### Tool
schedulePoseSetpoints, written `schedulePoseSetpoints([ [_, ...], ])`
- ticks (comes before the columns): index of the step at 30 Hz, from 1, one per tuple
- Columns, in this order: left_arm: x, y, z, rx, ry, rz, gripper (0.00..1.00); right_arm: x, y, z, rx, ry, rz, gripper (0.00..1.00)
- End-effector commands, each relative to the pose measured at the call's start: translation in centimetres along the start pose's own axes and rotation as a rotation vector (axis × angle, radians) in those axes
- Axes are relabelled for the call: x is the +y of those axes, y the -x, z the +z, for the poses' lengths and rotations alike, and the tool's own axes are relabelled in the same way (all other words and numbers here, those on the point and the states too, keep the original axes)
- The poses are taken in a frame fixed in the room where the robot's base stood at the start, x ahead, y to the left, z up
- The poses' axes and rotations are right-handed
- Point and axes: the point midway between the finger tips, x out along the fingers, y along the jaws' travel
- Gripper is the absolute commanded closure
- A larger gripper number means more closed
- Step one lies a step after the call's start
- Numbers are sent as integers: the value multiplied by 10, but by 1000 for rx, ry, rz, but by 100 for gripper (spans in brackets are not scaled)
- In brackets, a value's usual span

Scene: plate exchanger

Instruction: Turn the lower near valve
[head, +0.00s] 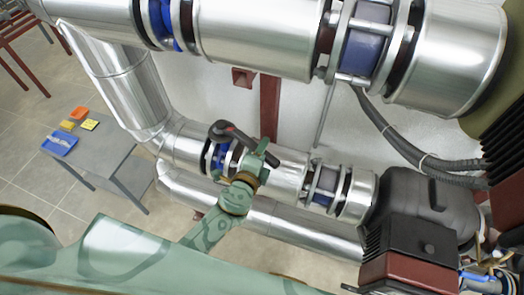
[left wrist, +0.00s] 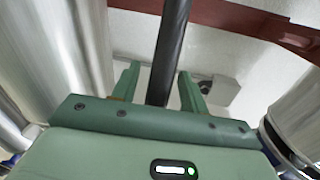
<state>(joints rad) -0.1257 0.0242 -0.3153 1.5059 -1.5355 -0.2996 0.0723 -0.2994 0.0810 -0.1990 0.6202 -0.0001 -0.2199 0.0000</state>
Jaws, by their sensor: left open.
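The lower near valve (head: 217,155) has blue flanges and sits in the lower silver pipe, left of centre in the head view. Its black lever (head: 230,134) runs from the valve toward the right. My left gripper (head: 264,154) is at the lever's right end. In the left wrist view the dark lever (left wrist: 171,35) runs between the two green fingers of the left gripper (left wrist: 158,78), with gaps on both sides. The gripper is open around it. Contact with the lever cannot be seen. My right gripper is not in view.
A large silver pipe (head: 255,35) runs above. A black and red pump motor (head: 405,245) stands at the lower right. A grey table (head: 110,155) with small coloured items is at the left. A dark red post (head: 270,105) stands behind the lever.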

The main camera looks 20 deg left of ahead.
Motion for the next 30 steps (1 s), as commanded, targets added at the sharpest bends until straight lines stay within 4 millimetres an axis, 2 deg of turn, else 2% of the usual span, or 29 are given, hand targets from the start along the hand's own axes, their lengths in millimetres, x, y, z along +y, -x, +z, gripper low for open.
schedulePoseSetpoints([
  [1, 0, 0, 0, 0, 0, 0, 64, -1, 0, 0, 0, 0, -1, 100],
  [5, 0, 0, 0, 0, 0, 0, 100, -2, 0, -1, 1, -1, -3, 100],
  [17, 4, 9, 4, 49, -13, -3, 100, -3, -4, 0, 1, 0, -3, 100],
  [23, 10, 27, 15, 168, -39, -11, 100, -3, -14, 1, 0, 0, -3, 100],
  [30, 19, 55, 35, 377, -75, -25, 100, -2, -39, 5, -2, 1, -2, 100],
])
